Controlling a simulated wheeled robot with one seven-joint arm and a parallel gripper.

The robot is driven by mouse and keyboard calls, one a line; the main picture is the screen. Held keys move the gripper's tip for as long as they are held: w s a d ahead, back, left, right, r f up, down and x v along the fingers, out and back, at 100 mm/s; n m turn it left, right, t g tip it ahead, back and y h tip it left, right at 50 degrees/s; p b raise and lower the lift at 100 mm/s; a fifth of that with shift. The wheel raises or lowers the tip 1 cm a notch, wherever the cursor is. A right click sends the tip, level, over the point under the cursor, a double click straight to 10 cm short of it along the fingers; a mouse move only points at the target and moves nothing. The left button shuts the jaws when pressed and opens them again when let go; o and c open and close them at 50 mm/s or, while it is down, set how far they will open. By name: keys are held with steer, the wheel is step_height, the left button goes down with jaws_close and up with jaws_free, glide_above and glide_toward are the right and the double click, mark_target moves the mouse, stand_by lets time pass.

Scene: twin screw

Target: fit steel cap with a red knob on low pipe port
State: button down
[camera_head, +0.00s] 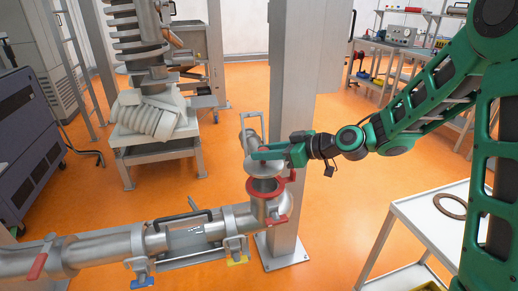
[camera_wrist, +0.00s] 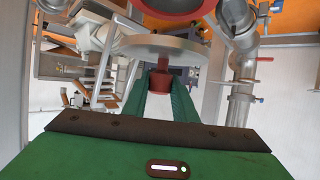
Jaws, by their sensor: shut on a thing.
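The steel cap (camera_wrist: 140,48) is a round disc with a red knob (camera_wrist: 160,82) in the wrist view. My gripper (camera_wrist: 160,92) is shut on the knob, one green finger on each side. In the head view my gripper (camera_head: 266,154) is at the pipe's upright end. The cap (camera_head: 262,168) shows there as a pale disc just above the low pipe port (camera_head: 266,186), which has a dark red rim. The red rim (camera_wrist: 168,8) also shows beyond the disc in the wrist view. Any contact between cap and port cannot be told.
A horizontal steel pipe (camera_head: 90,250) runs left from the port, with a red lever (camera_head: 37,266) and clamps. A grey column (camera_head: 296,110) stands close behind. A white table (camera_head: 425,225) with a brown ring (camera_head: 450,206) is at right. Orange floor lies open between them.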

mark_target(264, 169)
steer(key=shift+f, duration=3.2)
steer(key=shift+f, duration=0.2)
steer(key=c, duration=1.4)
jaws_free()
steer(key=shift+o, duration=0.2)
steer(key=shift+f, duration=0.1)
steer(key=shift+d, duration=0.1)
